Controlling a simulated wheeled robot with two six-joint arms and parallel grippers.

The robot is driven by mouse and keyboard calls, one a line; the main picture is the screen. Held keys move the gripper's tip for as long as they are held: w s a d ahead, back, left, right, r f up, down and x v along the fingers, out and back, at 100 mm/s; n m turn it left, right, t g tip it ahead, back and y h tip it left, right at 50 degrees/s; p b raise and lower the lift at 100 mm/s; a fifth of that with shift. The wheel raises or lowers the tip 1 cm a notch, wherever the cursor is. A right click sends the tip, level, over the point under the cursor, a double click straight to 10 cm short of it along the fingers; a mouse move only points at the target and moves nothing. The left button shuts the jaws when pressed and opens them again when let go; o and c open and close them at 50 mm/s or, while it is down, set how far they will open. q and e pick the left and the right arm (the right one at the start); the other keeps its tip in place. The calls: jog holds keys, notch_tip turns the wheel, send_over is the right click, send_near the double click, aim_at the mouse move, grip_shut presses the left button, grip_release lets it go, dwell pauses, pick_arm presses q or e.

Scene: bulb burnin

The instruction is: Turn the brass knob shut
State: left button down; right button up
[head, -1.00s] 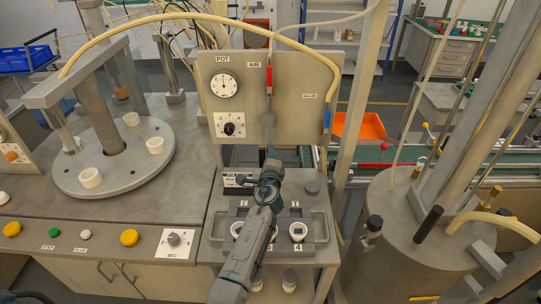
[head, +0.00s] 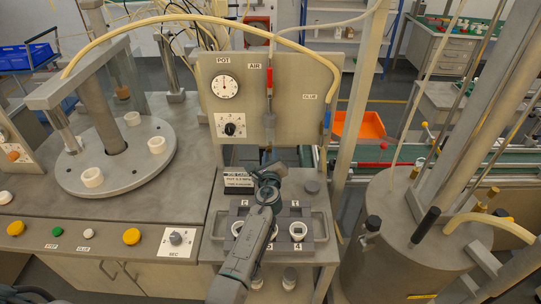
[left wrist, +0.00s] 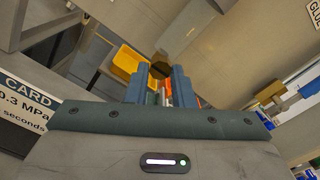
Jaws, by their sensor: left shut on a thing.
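My left gripper (head: 268,163) is below the front panel, under the AIR line with its red piece (head: 269,77). In the left wrist view its two blue-grey fingers (left wrist: 160,82) are close together, with a small dark brass knob (left wrist: 161,69) at their tips. The gripper is shut on this knob. In the head view the knob is hidden behind my gripper and wrist. The round POT gauge (head: 225,87) is on the panel (head: 300,115), above a black selector dial (head: 230,129). My right gripper is not in view.
A grey tray (head: 322,225) with white cups lies under my left arm. A white printed card (head: 238,181) stands left of my gripper. A large metal tank (head: 400,260) is at the right, a round turntable (head: 120,180) at the left. An orange bin (head: 362,125) is behind.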

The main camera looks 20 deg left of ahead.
pick_arm(q)
jog(key=shift+w+r, duration=0.15)
jog(key=shift+r, duration=0.2)
jog(key=c, duration=1.3)
grip_release()
jog(key=shift+a, duration=0.1)
jog(key=shift+c, duration=0.2)
jog(key=shift+o, duration=0.4)
jog(key=shift+f, duration=0.25)
jog(key=v, duration=1)
jog(key=shift+s+b, duration=0.3)
jog(key=shift+s, duration=0.1)
